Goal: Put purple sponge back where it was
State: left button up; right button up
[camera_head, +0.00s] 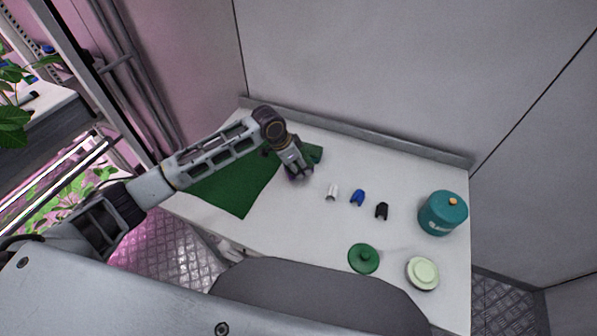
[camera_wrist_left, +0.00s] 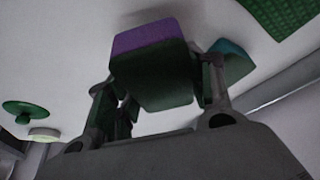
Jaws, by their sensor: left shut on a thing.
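The purple sponge (camera_wrist_left: 153,65) is held between the fingers of my left gripper (camera_wrist_left: 155,100), with a purple band along its top and a dark green face toward the wrist camera. In the head view my left gripper (camera_head: 299,174) is low over the white table, just right of the green mat (camera_head: 240,196). Only a sliver of purple shows there beside the fingers; the rest of the sponge is hidden. I cannot tell whether the sponge touches the table. My right gripper is not in view.
A teal-green piece (camera_head: 316,153) lies just beyond the gripper. To the right stand white (camera_head: 332,191), blue (camera_head: 358,197) and black (camera_head: 382,210) small items, a teal canister (camera_head: 442,213), a green lid (camera_head: 363,258) and a pale round dish (camera_head: 423,272). A raised ledge (camera_head: 370,137) edges the table's back.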

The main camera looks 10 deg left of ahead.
pick_arm(q)
jog(key=shift+f, duration=0.45)
notch_tip(320, 180, down, 2)
jog(key=shift+f, duration=0.45)
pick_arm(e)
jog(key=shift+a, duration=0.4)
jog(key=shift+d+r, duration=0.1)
